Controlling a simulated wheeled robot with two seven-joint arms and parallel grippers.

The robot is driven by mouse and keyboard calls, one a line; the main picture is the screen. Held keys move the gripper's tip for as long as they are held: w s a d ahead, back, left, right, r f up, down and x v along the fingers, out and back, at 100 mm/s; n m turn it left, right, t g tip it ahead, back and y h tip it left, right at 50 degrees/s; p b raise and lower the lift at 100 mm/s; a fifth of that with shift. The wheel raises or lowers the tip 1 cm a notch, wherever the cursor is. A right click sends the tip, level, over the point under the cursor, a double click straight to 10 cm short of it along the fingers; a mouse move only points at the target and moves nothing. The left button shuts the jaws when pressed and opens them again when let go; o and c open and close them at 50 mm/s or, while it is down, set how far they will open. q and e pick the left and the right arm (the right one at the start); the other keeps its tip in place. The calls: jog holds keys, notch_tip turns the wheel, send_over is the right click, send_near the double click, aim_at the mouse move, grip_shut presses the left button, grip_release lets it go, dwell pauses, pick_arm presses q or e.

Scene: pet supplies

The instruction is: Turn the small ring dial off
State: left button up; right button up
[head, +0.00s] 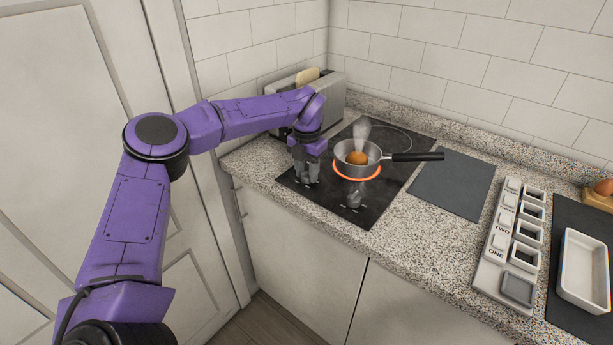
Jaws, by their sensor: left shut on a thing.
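The black hob (330,205) is set into the granite counter. Its front ring (356,179) glows orange beneath a steel pan (350,165) holding a round brown item (357,158). A pale plume rises above the pan. A larger ring (398,134) at the back is dark. A grey dial (352,199) is free near the hob's front edge. My left gripper (306,182) points down at the hob's left front, shut on the left dial, which its fingers mostly hide. I cannot read the dial's setting. My right gripper is not in view.
A toaster (330,90) with bread stands behind my left arm. The pan's black handle (418,156) reaches right over a dark mat (452,182). A grey button panel (505,240), a white tray (583,270) and a wooden holder (598,198) stand further right.

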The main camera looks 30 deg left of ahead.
aim_at(307, 171)
pick_arm(q)
jog(key=n+b, duration=0.3)
jog(key=n, duration=0.2)
jog(key=shift+f, duration=0.2)
jog(key=shift+r+n+b, duration=0.1)
jog(key=shift+n+b, duration=0.95)
jog(key=shift+n, duration=0.25)
jog(key=shift+r+n, duration=0.1)
jog(key=shift+n, duration=0.2)
jog(key=o, duration=1)
jog(key=shift+o, duration=0.2)
notch_tip(307, 171, up, 10)
jog(key=shift+r, duration=0.25)
